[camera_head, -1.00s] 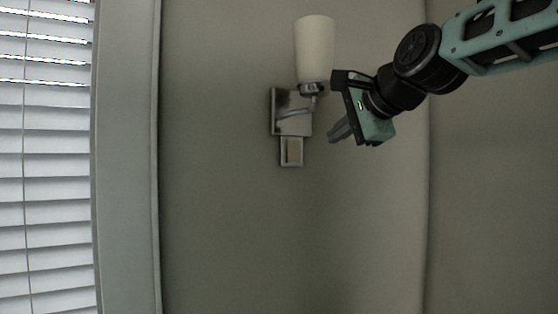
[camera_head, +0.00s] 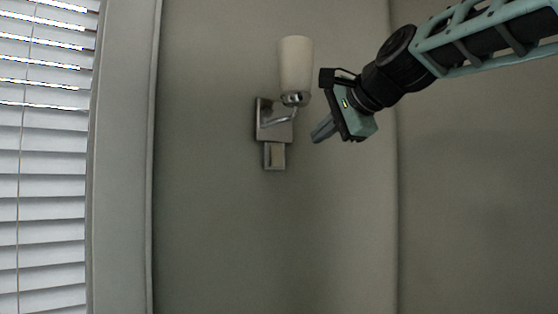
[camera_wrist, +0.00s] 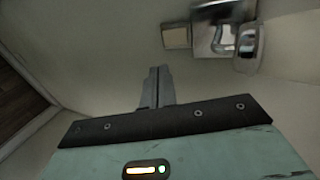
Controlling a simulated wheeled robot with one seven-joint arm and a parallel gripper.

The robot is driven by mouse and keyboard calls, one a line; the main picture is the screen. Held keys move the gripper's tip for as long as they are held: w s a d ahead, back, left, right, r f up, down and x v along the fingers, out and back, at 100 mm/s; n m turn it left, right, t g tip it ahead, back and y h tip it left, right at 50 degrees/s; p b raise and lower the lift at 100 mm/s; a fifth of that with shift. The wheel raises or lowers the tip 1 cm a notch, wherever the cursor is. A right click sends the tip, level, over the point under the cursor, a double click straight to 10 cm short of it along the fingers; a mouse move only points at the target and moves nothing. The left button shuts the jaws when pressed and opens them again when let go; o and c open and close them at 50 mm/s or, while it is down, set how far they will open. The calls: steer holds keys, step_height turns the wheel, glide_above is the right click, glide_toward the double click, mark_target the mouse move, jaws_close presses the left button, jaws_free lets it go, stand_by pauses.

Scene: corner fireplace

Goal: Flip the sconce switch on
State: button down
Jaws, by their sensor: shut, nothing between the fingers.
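The sconce has a pale, unlit-looking shade (camera_head: 296,66) on a curved chrome arm and a square metal wall plate (camera_head: 265,117). Its switch (camera_head: 274,155) is a small plate with a lighter rocker just below the wall plate. My gripper (camera_head: 317,136) is shut and empty, to the right of the switch and a little higher in the picture, apart from it. In the wrist view the closed fingers (camera_wrist: 155,84) point up the picture. There the switch (camera_wrist: 177,37) is above and slightly right of them, and the sconce plate (camera_wrist: 209,36) is at the top right.
A window with white blinds (camera_head: 42,150) and its pale frame (camera_head: 122,160) are at the left. The wall (camera_head: 270,240) below the sconce is bare. A wall corner runs vertically to the right of the sconce.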

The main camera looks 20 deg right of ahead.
mark_target(277, 163)
steer(key=p+x, duration=0.2)
steer(key=x, duration=0.2)
steer(key=p+x, duration=0.3)
steer(key=x, duration=0.2)
steer(key=r+p+x, duration=0.1)
steer(key=p+x, duration=0.2)
steer(key=x, duration=0.1)
steer(key=shift+w+a, duration=0.15)
steer(key=shift+w, duration=0.35)
steer(key=shift+w+f, duration=0.1)
steer(key=shift+w, duration=0.05)
steer(key=shift+f, duration=0.15)
steer(key=b, duration=0.3)
steer(key=shift+w+a+f+t, duration=0.15)
steer(key=shift+f+t, duration=0.15)
steer(key=shift+f, duration=0.05)
steer(key=shift+r+p, duration=0.4)
steer(key=shift+p, duration=0.15)
steer(key=shift+r, duration=0.1)
